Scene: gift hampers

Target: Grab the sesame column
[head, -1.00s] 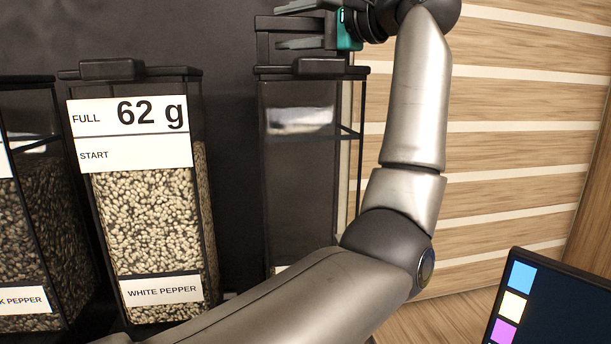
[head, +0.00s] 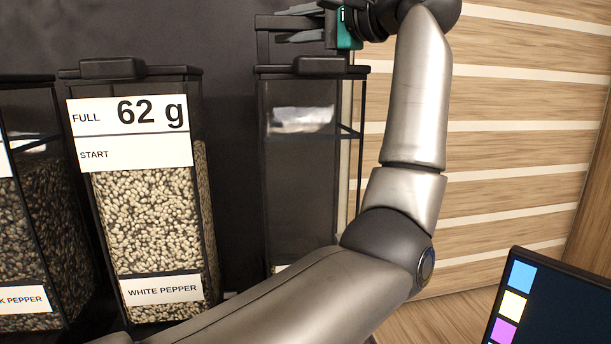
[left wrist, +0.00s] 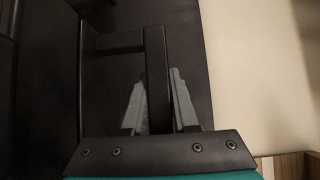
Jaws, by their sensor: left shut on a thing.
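A tall clear column (head: 300,190) with a dark lid stands right of the white pepper column in the head view. It looks nearly empty, with a pale patch near its top. My arm hides its lower label, so I cannot read whether it is sesame. A black handle frame (head: 263,40) rises above its lid. My left gripper (head: 296,24) is shut on this handle from the right. In the left wrist view the two grey fingers (left wrist: 157,100) lie on either side of the handle's black bar (left wrist: 155,50). My right gripper is not in view.
The white pepper column (head: 150,220), tagged 62 g, stands to the left, with another pepper column (head: 55,210) beyond it. A slatted wood wall (head: 520,120) is at right. A dark screen (head: 570,310) with coloured squares is at lower right.

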